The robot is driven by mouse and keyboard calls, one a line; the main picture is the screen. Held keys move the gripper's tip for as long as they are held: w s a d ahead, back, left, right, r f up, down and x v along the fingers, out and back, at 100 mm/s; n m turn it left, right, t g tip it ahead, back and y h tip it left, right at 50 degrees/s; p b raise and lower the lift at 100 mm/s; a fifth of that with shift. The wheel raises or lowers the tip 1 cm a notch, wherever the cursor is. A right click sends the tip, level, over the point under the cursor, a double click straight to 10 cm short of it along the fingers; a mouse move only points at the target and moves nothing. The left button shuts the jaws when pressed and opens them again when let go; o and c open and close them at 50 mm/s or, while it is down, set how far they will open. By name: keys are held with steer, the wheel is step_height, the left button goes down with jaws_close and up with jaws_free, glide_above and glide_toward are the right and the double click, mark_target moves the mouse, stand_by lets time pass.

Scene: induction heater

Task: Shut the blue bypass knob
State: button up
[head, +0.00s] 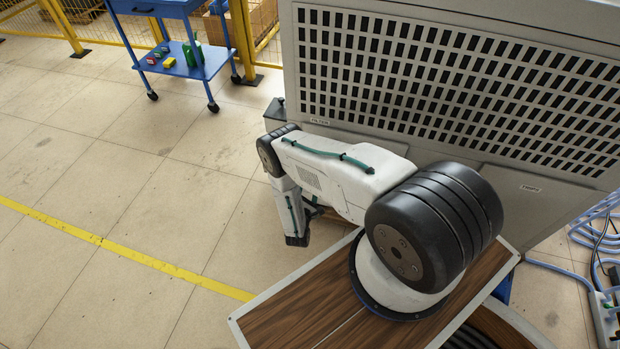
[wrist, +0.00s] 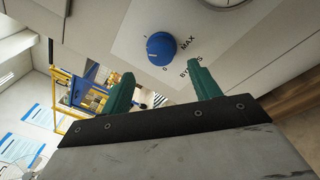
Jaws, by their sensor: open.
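The blue bypass knob (wrist: 161,46) shows in the wrist view on a light panel, with "MAX", "0" and "BYPASS" printed around it. A pale mark on its face points toward the lower left, but its exact setting is hard to read. My gripper (wrist: 158,78) is open, its two green fingers apart and empty. The knob appears beyond the fingertips and between them, not touched by either. In the head view my arm reaches down beside the grey cabinet (head: 400,160); the knob and the fingers are hidden there.
Part of a round gauge (wrist: 222,3) sits on the panel above the knob. A blue cart (head: 185,60) with small coloured items stands at the back left before a yellow fence (head: 68,28). Blue hoses (head: 590,235) lie at the right. The tiled floor at left is clear.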

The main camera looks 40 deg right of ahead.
steer(key=x, duration=0.6)
steer(key=shift+d, duration=0.25)
steer(key=shift+s, duration=0.1)
steer(key=c, duration=1)
